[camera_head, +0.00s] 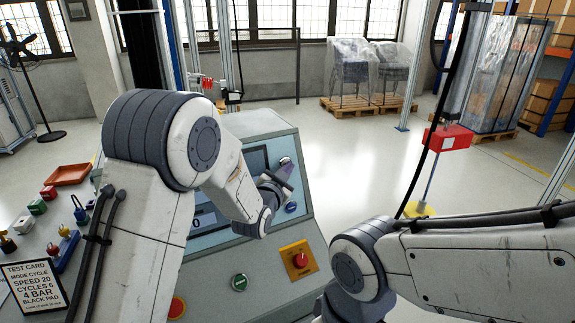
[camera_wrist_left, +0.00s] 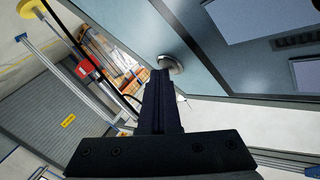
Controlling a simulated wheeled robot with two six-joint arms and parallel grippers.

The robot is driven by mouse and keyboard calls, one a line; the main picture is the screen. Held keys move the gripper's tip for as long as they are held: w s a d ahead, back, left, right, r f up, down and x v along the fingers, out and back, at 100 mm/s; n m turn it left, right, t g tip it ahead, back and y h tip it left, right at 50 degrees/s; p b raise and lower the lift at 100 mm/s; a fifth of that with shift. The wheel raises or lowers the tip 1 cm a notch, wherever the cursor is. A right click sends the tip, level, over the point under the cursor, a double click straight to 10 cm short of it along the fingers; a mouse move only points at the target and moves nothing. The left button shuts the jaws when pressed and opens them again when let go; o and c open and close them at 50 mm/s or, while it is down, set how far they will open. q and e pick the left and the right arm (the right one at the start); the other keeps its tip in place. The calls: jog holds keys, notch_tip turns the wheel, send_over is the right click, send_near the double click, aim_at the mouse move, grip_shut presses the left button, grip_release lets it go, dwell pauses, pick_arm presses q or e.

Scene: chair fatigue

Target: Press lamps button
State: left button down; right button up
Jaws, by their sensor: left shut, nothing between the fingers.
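The control console (camera_head: 262,240) stands in front of me with a sloped panel and a screen. My left gripper (camera_head: 279,178) is at the upper right of this panel, its fingers shut and empty. A round silver button or knob (camera_head: 284,161) sits close by the fingertips. In the left wrist view, this silver piece (camera_wrist_left: 171,64) lies just beyond the tips of my left gripper (camera_wrist_left: 161,76); I cannot tell whether they touch. A blue button (camera_head: 291,207) is lower on the panel. No lamps label is readable. My right gripper is out of view.
A red stop button on a yellow plate (camera_head: 299,259) and a green button (camera_head: 240,282) are on the console's front. A test card (camera_head: 34,289) and several small parts lie at left. A red box on a pole (camera_head: 449,138) stands at right.

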pick_arm(q)
jog(key=shift+s, duration=0.1)
jog(key=shift+s+d+r, duration=0.15)
jog(key=shift+s+d, duration=0.2)
jog(key=shift+s, duration=0.2)
jog(key=shift+s+d+r+b, duration=0.1)
jog(key=shift+s+d+r, duration=0.1)
jog(key=shift+s+d, duration=0.35)
jog(key=shift+s+d+r+b, duration=0.15)
jog(key=shift+s+d+r, duration=0.1)
jog(key=shift+s, duration=0.65)
jog(key=shift+s+d+r+b, duration=0.15)
jog(key=shift+s+d, duration=0.25)
jog(key=shift+s, duration=0.3)
